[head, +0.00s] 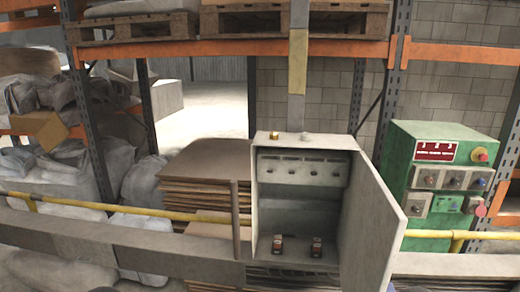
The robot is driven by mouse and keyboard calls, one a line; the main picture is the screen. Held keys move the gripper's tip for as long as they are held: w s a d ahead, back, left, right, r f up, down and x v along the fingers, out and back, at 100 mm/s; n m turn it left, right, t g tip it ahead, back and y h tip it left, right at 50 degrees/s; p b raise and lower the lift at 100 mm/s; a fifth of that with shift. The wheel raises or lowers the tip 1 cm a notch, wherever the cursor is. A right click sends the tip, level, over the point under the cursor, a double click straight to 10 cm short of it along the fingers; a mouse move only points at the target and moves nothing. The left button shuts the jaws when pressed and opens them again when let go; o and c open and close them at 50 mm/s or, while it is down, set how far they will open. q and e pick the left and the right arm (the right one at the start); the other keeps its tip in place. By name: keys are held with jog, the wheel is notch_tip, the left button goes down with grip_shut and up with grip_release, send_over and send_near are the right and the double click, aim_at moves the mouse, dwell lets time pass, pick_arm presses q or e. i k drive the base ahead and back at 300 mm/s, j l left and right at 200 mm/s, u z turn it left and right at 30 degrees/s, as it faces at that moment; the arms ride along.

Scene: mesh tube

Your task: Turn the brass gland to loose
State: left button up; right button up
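The brass gland (275,134) is a small gold-coloured fitting on top of the grey metal box (265,215), left of the grey conduit that comes down from above. A duller grey fitting (305,137) sits on the box top to its right. How far the brass gland is turned is too small to tell. I see neither gripper clearly, and nothing touches the gland.
The box door (372,218) stands open to the right. Inside are a row of switches (303,171) and two small terminal blocks (317,246). A yellow rail (130,210) runs across at mid-height. A green control cabinet (425,160) stands right. Space above the box front looks clear.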

aim_at(274, 135)
jog(key=k+l+u, duration=0.1)
jog(key=l+u, duration=0.15)
jog(key=l, duration=1.85)
